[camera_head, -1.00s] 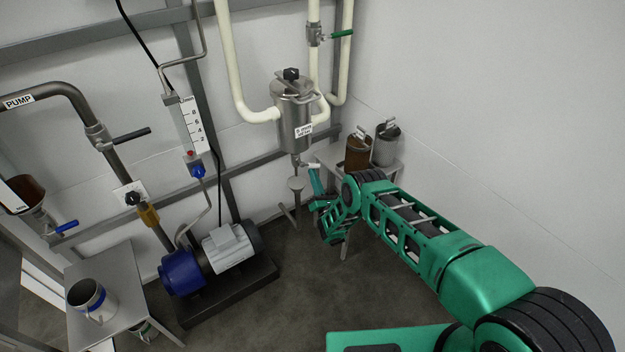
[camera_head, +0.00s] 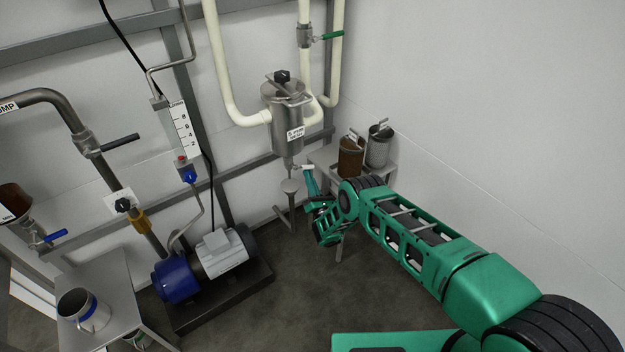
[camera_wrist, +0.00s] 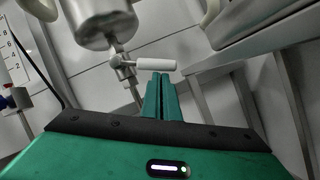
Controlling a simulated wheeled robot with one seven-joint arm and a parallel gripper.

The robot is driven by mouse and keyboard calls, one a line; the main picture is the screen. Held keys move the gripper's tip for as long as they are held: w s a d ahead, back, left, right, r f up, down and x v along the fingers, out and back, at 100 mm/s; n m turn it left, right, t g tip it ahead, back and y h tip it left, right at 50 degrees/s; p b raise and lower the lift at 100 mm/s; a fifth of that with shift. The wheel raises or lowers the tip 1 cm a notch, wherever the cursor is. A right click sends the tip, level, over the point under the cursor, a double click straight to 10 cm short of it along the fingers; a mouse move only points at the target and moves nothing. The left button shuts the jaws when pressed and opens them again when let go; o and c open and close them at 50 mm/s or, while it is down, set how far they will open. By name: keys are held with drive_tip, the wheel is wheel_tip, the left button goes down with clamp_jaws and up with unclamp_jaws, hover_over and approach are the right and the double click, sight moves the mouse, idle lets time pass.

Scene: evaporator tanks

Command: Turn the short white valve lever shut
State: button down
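The short white valve lever (camera_head: 307,167) sticks out to the right from a small metal valve under the steel tank (camera_head: 287,128). In the wrist view the white lever (camera_wrist: 155,64) lies roughly level, joined at its left end to the metal valve (camera_wrist: 122,62) below the tank. My gripper (camera_wrist: 161,76) has its two green fingers side by side with only a thin gap, nothing between them. The fingertips are just below the lever's right part; I cannot tell whether they touch it. In the head view my gripper (camera_head: 308,172) reaches up close to the lever.
A small shelf (camera_head: 325,157) with a brown pot (camera_head: 351,158) and a steel pot (camera_head: 379,147) stands just right of the lever. A blue and grey pump (camera_head: 205,262) stands at left. The floor in front is clear.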

sight(312, 167)
drive_tip(key=shift+w+d+r, duration=0.35)
drive_tip(key=shift+d+r, duration=0.1)
drive_tip(key=shift+r, duration=0.2)
drive_tip(key=shift+w+d+r, duration=0.35)
drive_tip(key=shift+d+r, duration=0.1)
drive_tip(key=shift+r, duration=0.15)
